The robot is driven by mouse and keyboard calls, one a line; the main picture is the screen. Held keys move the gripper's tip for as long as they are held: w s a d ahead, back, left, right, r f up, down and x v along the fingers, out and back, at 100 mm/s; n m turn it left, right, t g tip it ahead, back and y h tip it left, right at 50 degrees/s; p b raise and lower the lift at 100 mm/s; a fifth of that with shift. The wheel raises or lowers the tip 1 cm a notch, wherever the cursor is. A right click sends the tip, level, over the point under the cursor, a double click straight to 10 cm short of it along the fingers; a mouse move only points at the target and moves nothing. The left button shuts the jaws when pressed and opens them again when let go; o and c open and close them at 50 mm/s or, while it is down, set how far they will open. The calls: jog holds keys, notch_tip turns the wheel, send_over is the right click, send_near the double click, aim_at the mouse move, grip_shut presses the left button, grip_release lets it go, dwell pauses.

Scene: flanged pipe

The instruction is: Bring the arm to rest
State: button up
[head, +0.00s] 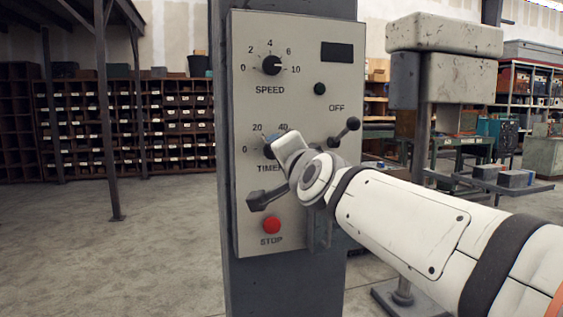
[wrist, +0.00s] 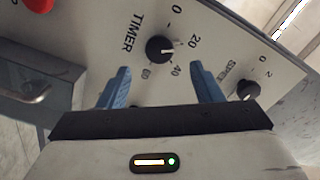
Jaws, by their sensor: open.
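My gripper (head: 274,141) is in front of the grey control panel (head: 300,40), at the TIMER dial. Its two blue fingers (wrist: 163,82) are spread apart with nothing between them. The black timer knob (wrist: 160,49) is just beyond the fingertips in the wrist view, roughly centred between them. Its white mark points between 20 and 40. In the head view my gripper hides most of this knob. I cannot tell the exact gap between fingertips and panel. My white arm reaches in from the lower right.
The panel also has a speed knob (head: 271,65), a dark green button (head: 320,88), a black lever (head: 346,133) and a red stop button (head: 271,225). A grey post (head: 285,290) carries the panel. A grey machine (head: 445,40) stands at right. Open floor (head: 120,260) lies at left.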

jog(key=shift+s+d+f, duration=0.1)
jog(key=shift+s, duration=0.15)
jog(key=shift+s+p, duration=0.1)
jog(key=shift+p, duration=0.2)
jog(key=s+d+f+n+g+h+p, duration=0.1)
jog(key=s+d+f+n+g+p, duration=0.2)
jog(key=s+p, duration=0.4)
jog(key=s+d+f+n+g+h+p, duration=0.2)
jog(key=s+d+f+g+p, duration=0.4)
jog(key=s+p, duration=0.2)
jog(key=s+d+f+n+g+h+p, duration=0.2)
jog(key=s+d+f+n+g+p, duration=0.1)
jog(key=s+d+f+g+p, duration=0.2)
jog(key=s+p, duration=0.2)
jog(key=shift+s+d+f+n+g, duration=0.25)
jog(key=shift+s+d+n+g, duration=0.05)
jog(key=shift+c, duration=0.3)
